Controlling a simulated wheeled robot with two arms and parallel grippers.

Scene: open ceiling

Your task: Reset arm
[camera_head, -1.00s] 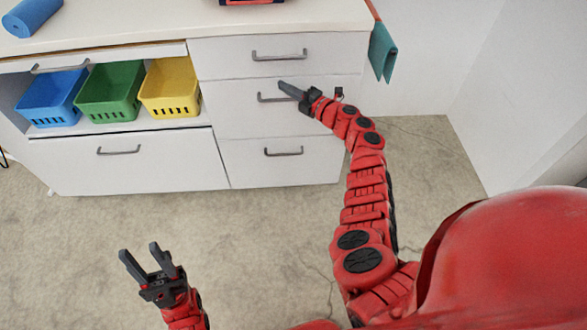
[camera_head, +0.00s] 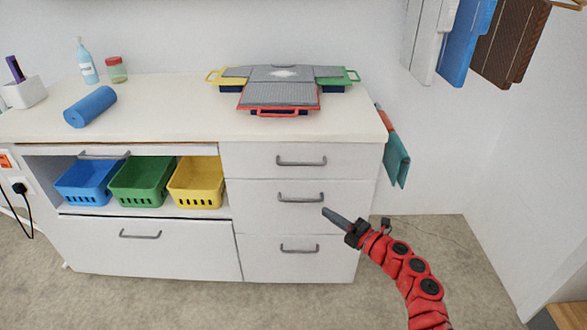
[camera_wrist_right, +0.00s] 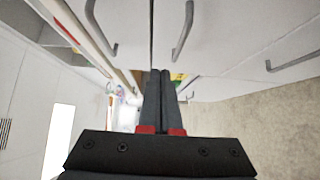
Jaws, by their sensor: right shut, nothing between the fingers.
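My right gripper (camera_head: 337,218) is shut and empty. In the head view it is in front of the right-hand drawer column of the white cabinet (camera_head: 230,255), a little below the middle drawer's handle (camera_head: 300,197) in the picture. Its two dark fingers (camera_wrist_right: 159,98) lie together in the right wrist view, with nothing between them. The red right arm (camera_head: 405,265) comes in from the lower right. Whether the gripper touches the cabinet I cannot tell; it appears apart. My left gripper is out of view.
Blue (camera_head: 85,185), green (camera_head: 140,185) and yellow (camera_head: 197,187) baskets sit in the open shelf. On the countertop (camera_head: 180,115) are a grey tray-like item (camera_head: 280,95), a blue roll (camera_head: 90,106), a spray bottle (camera_head: 87,62) and a jar (camera_head: 116,70). A teal cloth (camera_head: 397,160) hangs at the right side.

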